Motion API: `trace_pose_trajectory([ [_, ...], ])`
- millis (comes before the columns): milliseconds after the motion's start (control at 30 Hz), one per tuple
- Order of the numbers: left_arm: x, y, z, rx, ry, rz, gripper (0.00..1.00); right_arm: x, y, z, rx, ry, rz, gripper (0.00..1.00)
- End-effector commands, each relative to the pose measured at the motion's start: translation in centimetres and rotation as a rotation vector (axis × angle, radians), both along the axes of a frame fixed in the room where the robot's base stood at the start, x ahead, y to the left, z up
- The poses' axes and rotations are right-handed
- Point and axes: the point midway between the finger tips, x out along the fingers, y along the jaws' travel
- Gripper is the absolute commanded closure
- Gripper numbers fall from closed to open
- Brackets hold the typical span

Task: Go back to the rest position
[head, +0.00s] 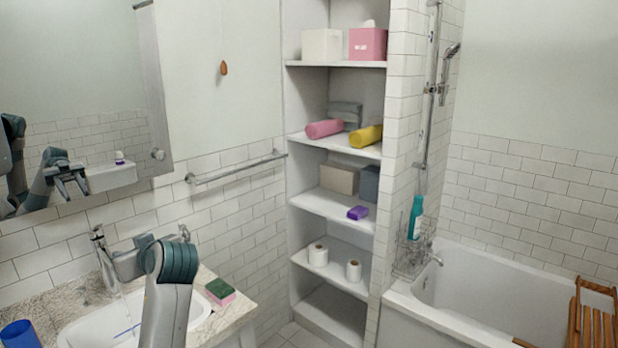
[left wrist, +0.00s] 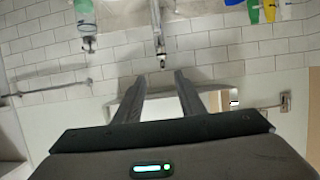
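In the left wrist view my left gripper (left wrist: 167,82) has its two fingers apart. Nothing is clearly held between them; a white surface shows beyond. In the head view a grey and teal arm of mine rises from the bottom over the sink, and its gripper is not directly visible. A gripper with spread fingers shows as a reflection in the mirror (head: 95,75). My right gripper is not in view. On the shelves (head: 335,207) lie a pink rolled towel (head: 324,128), a yellow rolled towel (head: 367,136) and grey folded towels (head: 345,115).
The white sink (head: 75,330) with a faucet (head: 103,255) is at lower left. A green and pink sponge (head: 220,291) and blue cup (head: 19,334) are on the counter (head: 235,318). A towel bar (head: 235,167) crosses the wall. The bathtub (head: 455,322) is at right.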

Motion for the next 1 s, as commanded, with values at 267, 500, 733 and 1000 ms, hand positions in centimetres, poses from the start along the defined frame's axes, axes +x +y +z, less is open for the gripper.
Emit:
trace_pose_trajectory([
  [267, -0.9, -0.6, -3.2, -0.003, 0.052, -0.04, 0.64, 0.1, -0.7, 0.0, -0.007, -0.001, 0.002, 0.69],
  [500, -2.6, -1.5, -7.7, -0.01, 0.127, -0.1, 0.64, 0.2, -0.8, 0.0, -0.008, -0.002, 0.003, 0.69],
  [733, -6.2, -3.1, -14.8, -0.025, 0.248, -0.202, 0.64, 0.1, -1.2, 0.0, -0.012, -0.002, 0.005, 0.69],
  [1000, -15.0, -6.4, -25.7, -0.069, 0.461, -0.396, 0.64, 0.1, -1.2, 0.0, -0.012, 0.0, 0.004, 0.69],
])
